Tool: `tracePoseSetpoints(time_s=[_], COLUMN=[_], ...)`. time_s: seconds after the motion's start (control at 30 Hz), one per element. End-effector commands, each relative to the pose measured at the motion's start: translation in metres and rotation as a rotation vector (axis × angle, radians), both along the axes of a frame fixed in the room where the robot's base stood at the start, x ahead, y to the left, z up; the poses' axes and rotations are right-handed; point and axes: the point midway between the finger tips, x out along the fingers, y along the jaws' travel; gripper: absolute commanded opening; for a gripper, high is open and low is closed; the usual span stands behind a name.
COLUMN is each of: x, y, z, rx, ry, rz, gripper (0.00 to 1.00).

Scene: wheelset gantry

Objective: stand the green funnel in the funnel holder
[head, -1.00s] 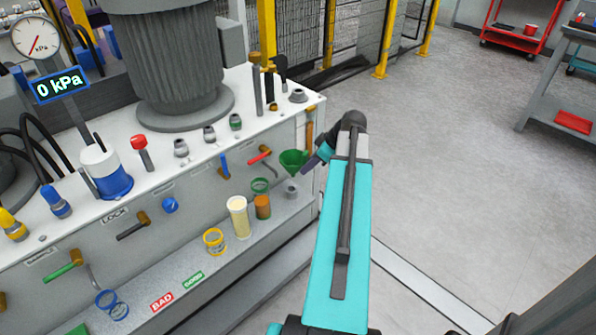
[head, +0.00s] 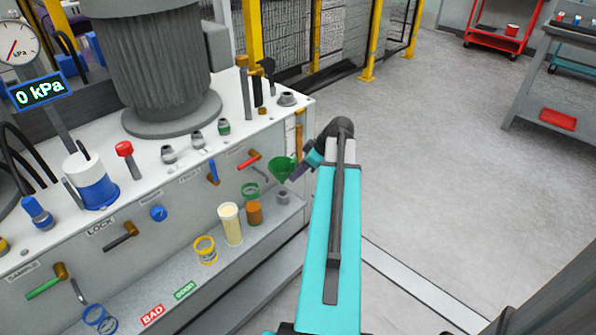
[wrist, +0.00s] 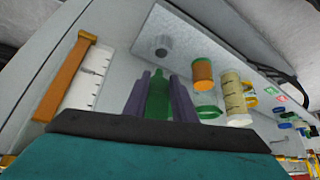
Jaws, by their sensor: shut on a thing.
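The green funnel (head: 281,168) is in my gripper (head: 298,171), in front of the cabinet's right end. In the wrist view its green part (wrist: 157,103) sits between the two purple fingers of my gripper (wrist: 159,100), which are shut on it. In the head view its wide mouth faces up. A green ring (head: 250,190) sticks out from the cabinet front, left of and below the funnel; it looks like the funnel holder. It also shows in the wrist view (wrist: 208,112), apart from the funnel. The ring looks empty.
Below, a shelf (head: 187,271) carries an orange jar (head: 254,212), a tall cream container (head: 230,225), a yellow ring-shaped item (head: 205,250) and a small grey piece (head: 283,197). A red-handled valve (head: 249,160) sits above the green ring. Open floor lies to the right.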

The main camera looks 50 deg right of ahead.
Motion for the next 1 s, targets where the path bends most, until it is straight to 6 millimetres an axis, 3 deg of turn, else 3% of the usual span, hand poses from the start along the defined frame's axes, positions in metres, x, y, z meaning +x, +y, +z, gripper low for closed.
tracePoseSetpoints(time_s=[1.0], x=[0.0], y=[0.0], z=[-0.055], rx=[0.0], ry=[0.0], rz=[0.0], gripper=[0.02])
